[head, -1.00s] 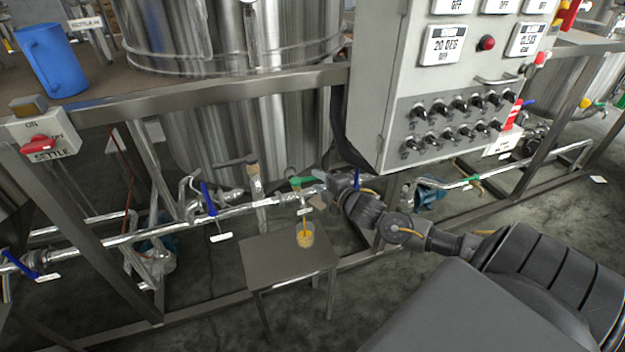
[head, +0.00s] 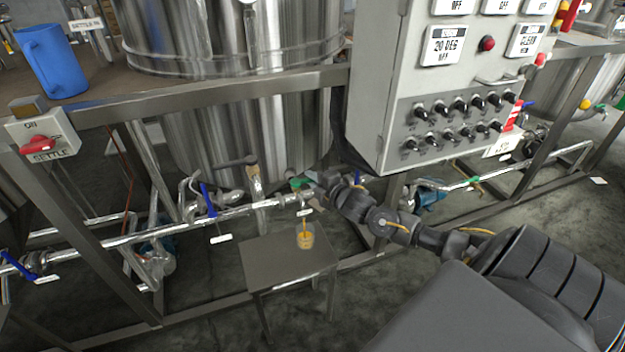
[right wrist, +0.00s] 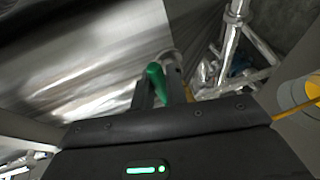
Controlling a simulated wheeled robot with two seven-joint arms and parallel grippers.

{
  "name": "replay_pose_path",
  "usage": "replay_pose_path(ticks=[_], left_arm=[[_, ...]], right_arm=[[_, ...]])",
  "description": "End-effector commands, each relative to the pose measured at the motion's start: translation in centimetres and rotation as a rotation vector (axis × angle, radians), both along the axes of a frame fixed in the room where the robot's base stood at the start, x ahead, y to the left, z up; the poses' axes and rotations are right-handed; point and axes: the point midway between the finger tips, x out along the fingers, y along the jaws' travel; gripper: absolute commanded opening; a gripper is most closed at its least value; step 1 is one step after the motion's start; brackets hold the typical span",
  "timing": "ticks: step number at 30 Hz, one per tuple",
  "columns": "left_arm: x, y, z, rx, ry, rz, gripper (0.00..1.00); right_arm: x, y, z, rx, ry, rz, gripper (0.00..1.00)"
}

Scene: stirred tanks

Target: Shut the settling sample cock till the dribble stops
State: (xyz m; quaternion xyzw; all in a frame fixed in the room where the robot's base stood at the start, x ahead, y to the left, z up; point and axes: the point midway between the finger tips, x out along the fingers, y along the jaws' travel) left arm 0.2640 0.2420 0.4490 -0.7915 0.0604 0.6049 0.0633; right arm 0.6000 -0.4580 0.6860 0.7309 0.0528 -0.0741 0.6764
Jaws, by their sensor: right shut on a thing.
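The sample cock has a green lever (head: 299,183) and sits on the steel pipe below the tank. My right gripper (head: 312,178) is at that lever. In the right wrist view the green lever (right wrist: 156,80) stands between the fingers of my right gripper (right wrist: 162,92), which are shut on it. My gripper hides part of the cock. A clear cup (head: 305,240) with amber liquid stands on a small steel stool (head: 275,262) under the cock. A thin amber stream shows above the cup and inside it. My left gripper is not in view.
The grey control box (head: 375,100) hangs close above my right arm. Blue-handled valves (head: 208,200) sit along the pipe to the left. A blue jug (head: 52,62) stands on the upper deck beside the red SETTLE switch (head: 36,145).

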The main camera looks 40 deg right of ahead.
Motion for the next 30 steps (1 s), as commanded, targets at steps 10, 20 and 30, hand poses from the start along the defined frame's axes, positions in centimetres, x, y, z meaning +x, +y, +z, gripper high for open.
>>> replay_pose_path(ticks=[10, 20, 30], left_arm=[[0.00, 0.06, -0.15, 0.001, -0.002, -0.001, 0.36], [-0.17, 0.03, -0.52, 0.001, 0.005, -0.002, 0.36], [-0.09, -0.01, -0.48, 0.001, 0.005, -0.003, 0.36]], right_arm=[[0.50, -0.31, 0.07, -0.002, 0.000, 0.087, 0.00], [0.52, -0.24, 0.01, 0.001, 0.000, 0.103, 0.18], [0.51, -0.22, -0.01, 0.000, 0.000, 0.102, 0.36]])
